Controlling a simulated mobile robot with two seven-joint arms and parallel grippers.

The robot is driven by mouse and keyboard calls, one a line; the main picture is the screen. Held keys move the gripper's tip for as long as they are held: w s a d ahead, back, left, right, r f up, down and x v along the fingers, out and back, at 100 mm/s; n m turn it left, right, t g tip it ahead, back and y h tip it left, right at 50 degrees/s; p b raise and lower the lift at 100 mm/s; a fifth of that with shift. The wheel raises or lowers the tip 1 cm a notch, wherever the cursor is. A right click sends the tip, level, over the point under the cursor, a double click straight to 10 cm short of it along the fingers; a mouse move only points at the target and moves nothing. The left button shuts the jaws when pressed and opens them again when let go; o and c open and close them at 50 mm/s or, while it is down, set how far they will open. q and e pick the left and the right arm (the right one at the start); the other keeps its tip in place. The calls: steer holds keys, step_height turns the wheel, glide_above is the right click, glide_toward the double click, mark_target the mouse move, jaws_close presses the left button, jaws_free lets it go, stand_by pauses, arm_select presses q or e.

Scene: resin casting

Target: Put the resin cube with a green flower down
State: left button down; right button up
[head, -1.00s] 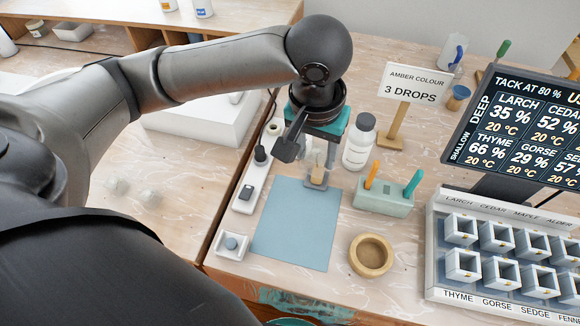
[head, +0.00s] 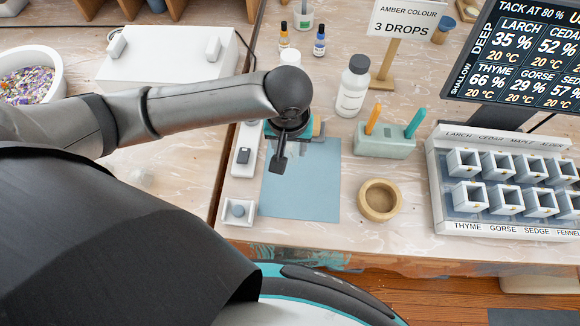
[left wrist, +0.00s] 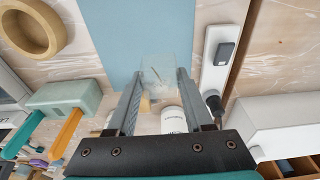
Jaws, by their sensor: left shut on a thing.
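My left gripper (left wrist: 160,76) is shut on a clear resin cube (left wrist: 157,68). The cube sits between the fingertips; a thin dark sprig shows inside, its colour hard to tell. In the left wrist view the cube overlaps the edge of a blue mat (left wrist: 140,25). In the head view my left arm reaches over the back left part of the blue mat (head: 312,190), with the gripper pointing down. The cube is hidden there behind the wrist. Whether the cube touches the mat cannot be told. My right gripper is not in view.
A wooden bowl (head: 380,201) and a green holder with two tools (head: 383,146) stand right of the mat. A white bottle (head: 353,88) is behind. A small white dish (head: 238,211) is on the left. A rack of white moulds (head: 450,215) fills the right. The mat's front is bare.

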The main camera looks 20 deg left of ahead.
mark_target(290, 158)
arm_select(q)
step_height(290, 158, down, 4)
steer(key=shift+f+b, duration=0.25)
steer(key=shift+b, duration=0.25)
step_height(290, 158, down, 4)
steer(key=shift+r+b, duration=0.25)
steer(key=shift+b, duration=0.45)
steer(key=shift+f, duration=0.35)
steer(key=shift+r, duration=0.1)
steer(key=shift+c, duration=1.9)
jaws_free()
steer(key=shift+o, duration=0.4)
